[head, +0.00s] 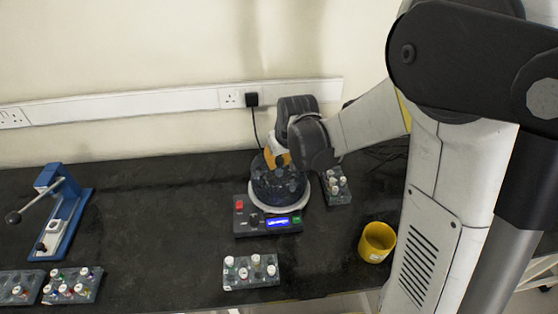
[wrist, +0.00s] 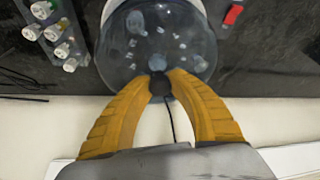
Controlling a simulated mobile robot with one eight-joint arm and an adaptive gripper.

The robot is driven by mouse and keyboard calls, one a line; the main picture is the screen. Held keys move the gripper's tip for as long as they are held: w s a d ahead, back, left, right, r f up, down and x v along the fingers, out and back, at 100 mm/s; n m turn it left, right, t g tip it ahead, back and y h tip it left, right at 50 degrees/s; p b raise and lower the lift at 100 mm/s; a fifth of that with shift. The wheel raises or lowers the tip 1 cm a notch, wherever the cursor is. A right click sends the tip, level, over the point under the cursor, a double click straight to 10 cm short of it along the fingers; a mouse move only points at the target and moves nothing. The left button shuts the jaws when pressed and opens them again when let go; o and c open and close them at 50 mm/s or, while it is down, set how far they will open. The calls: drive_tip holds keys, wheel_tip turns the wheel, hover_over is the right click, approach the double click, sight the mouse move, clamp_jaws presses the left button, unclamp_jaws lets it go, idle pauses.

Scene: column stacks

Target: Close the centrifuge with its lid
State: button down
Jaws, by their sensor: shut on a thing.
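The centrifuge (head: 267,219) stands on the dark bench near the wall, with a white rim, a lit blue display and red and green buttons on its front. A see-through bluish lid (head: 275,186) is over its bowl, and the lid also shows in the wrist view (wrist: 135,62). My gripper (head: 279,161) is above the lid, its orange fingers shut on the lid's dark knob (wrist: 159,84). Tube tops or holes show through the lid. I cannot tell whether the lid rests fully on the rim. My gripper hides part of the lid's far side in the head view.
A tube rack (head: 337,186) stands close to the centrifuge's right, and another rack (head: 251,272) is in front. A yellow cup (head: 377,242) is at the right. A blue press-like device (head: 64,209) and more racks (head: 72,286) are at the left. Bench between is clear.

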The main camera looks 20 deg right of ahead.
drive_tip(key=shift+f, duration=0.25)
drive_tip(key=c, duration=0.7)
unclamp_jaws()
drive_tip(key=shift+o, duration=0.2)
drive_tip(key=shift+r, duration=0.1)
drive_tip(key=shift+r+p, duration=2.2)
drive_tip(key=shift+r, duration=0.75)
